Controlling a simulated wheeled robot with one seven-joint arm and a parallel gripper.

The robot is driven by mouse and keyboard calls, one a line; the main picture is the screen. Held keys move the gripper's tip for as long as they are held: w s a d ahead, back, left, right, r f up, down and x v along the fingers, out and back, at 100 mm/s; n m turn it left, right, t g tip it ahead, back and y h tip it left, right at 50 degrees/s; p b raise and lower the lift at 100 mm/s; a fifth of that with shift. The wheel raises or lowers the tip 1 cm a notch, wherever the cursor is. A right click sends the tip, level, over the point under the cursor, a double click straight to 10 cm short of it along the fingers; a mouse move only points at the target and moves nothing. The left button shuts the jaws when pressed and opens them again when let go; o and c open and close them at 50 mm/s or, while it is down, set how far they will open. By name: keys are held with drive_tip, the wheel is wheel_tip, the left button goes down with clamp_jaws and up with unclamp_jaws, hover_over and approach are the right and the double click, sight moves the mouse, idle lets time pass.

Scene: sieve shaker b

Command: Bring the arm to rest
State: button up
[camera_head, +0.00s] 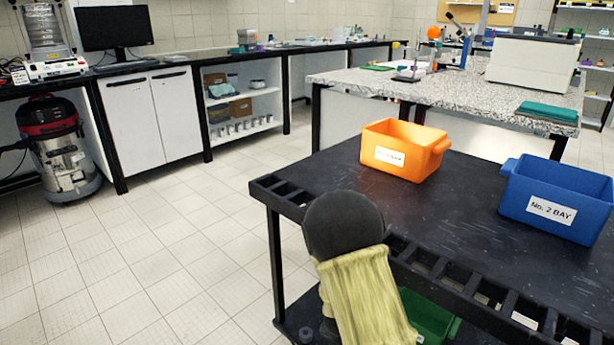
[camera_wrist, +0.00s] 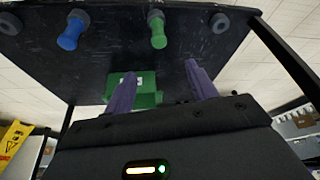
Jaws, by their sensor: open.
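My gripper (camera_wrist: 158,69) shows in the wrist view with its two purple fingers spread apart and nothing between them. A green bin (camera_wrist: 148,88) with a pale label lies beyond the fingers, apart from them as far as I can tell. In the head view, my arm with a yellow sleeve and dark rounded joint is at the bottom centre, in front of the black cart (camera_head: 470,200). My fingers are hidden in that view. Part of a green bin (camera_head: 430,316) shows low beside the sleeve.
An orange bin (camera_head: 404,150) and a blue bin (camera_head: 556,199) labelled "No. 2 BAY" stand on the cart top. A blue-handled item (camera_wrist: 73,30) and a green-handled item (camera_wrist: 157,29) show in the wrist view, with a yellow sign (camera_wrist: 13,140) at left. Floor left of the cart is clear.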

drive_tip(key=s+d+r+n+y+p, duration=0.1)
drive_tip(key=s+r+n+p, duration=0.1)
drive_tip(key=s+r, duration=0.45)
drive_tip(key=s+d+r+n+g+p, duration=0.1)
drive_tip(key=s+d+r+n+p, duration=0.15)
drive_tip(key=r, duration=0.65)
drive_tip(key=s+d+r+n+y+p, duration=0.1)
drive_tip(key=s+r+p, duration=0.1)
drive_tip(key=s+r, duration=0.45)
wheel_tip(320, 180, up, 38)
drive_tip(key=w+p, duration=0.1)
drive_tip(key=p, duration=3.5)
drive_tip(key=shift+w+a+r, duration=0.2)
drive_tip(key=shift+w+a, duration=0.1)
